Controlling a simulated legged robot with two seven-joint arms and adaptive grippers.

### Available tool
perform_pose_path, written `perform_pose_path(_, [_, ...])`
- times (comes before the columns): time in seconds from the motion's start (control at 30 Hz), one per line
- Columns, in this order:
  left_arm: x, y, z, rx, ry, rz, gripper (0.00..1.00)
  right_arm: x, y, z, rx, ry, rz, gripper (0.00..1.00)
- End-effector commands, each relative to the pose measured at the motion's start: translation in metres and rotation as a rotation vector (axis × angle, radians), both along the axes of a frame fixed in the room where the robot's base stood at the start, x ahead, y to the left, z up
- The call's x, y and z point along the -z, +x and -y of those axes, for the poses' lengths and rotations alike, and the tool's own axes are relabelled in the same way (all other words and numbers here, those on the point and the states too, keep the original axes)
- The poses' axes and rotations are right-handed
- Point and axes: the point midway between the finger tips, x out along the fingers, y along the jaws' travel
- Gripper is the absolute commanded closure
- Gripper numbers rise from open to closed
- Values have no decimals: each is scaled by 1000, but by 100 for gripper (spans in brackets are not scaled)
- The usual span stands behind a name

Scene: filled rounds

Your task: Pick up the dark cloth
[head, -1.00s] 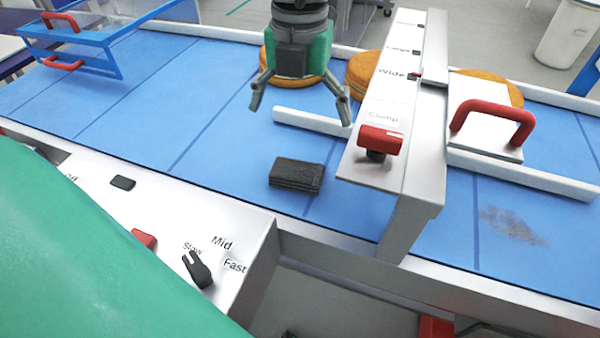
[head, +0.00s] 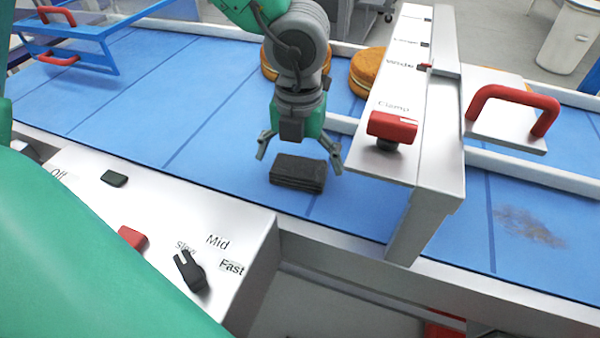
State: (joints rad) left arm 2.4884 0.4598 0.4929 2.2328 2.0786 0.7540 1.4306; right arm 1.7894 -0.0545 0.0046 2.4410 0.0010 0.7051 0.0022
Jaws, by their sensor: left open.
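The dark cloth (head: 298,174) is a folded, nearly black stack lying on the blue belt, left of the clamp post. My left gripper (head: 300,162) is above the cloth, pointing down. Its two fingers are spread wide, one past each side of the cloth, and it is empty. I cannot tell how high the fingertips are above the belt. My right gripper is not in view.
The clamp housing (head: 433,130) with its red knob (head: 392,126) stands close to the right finger. Filled rounds (head: 366,70) lie behind it. A white control panel with a black dial (head: 189,271) is in front. A dark smudge (head: 528,226) marks the belt at right.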

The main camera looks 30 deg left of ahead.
Motion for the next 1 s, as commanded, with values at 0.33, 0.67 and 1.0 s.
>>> perform_pose_path(0.33, [18, -1, 1, 1, 0, 1, 0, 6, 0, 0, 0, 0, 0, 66])
perform_pose_path(0.67, [18, 0, 0, 1, -1, 0, 47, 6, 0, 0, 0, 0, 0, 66])
perform_pose_path(1.0, [6, 0, 0, 0, -1, 1, 47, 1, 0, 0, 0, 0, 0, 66])
